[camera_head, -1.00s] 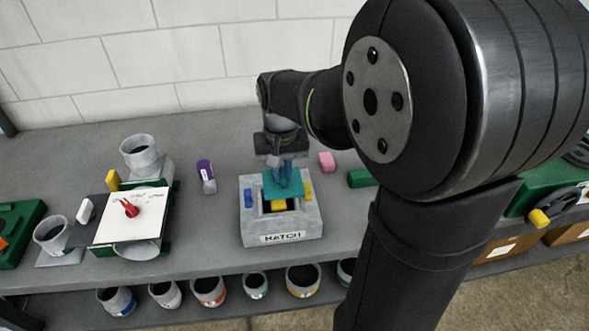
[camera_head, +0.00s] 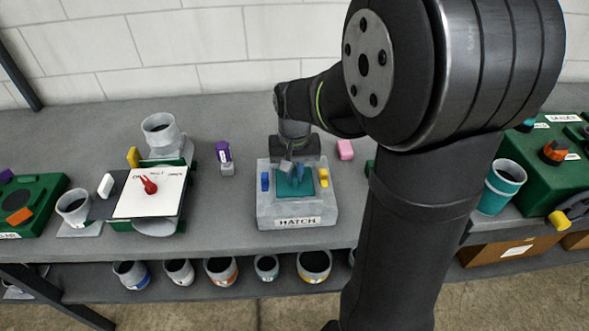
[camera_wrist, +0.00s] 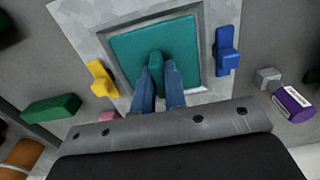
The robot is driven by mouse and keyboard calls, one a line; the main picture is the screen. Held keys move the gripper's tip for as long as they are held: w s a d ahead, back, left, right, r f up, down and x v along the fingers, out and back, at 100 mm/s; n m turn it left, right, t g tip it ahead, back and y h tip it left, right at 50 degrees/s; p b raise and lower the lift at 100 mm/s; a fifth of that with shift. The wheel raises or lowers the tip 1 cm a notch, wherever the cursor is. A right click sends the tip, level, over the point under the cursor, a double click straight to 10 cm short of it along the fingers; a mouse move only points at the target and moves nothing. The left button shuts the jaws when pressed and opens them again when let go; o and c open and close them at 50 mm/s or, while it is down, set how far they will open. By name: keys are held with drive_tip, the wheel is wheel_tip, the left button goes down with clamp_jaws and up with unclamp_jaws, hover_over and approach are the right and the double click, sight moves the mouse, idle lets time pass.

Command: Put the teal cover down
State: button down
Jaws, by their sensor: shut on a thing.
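The teal cover (camera_head: 295,184) is a flat square plate with a small knob. It lies over the opening of the grey box labelled HATCH (camera_head: 297,209), and the opening no longer shows in the head view. In the wrist view the cover (camera_wrist: 186,54) sits inside the raised grey frame of the box (camera_wrist: 222,15). I cannot tell whether it is fully seated. My gripper (camera_wrist: 160,72) is shut on the cover's knob, its blue fingers on either side. In the head view the gripper (camera_head: 299,174) is above the box. A yellow latch (camera_head: 323,177) and a blue latch (camera_head: 265,181) flank the opening.
A pink block (camera_head: 345,149) stands behind the box at right. A purple-capped bottle (camera_head: 224,155) stands to the left. A white dial panel with a red pointer (camera_head: 150,186) is farther left. Several cups (camera_head: 221,271) stand on the lower shelf. Bench between the bottle and box is clear.

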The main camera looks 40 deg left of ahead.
sight(295, 172)
drive_tip(key=c, duration=1.5)
unclamp_jaws()
wheel_tip(295, 172, up, 13)
drive_tip(key=shift+f, duration=0.1)
drive_tip(key=shift+f, duration=0.1)
wheel_tip(295, 172, down, 12)
drive_tip(key=shift+f, duration=0.2)
drive_tip(key=shift+r, duration=0.85)
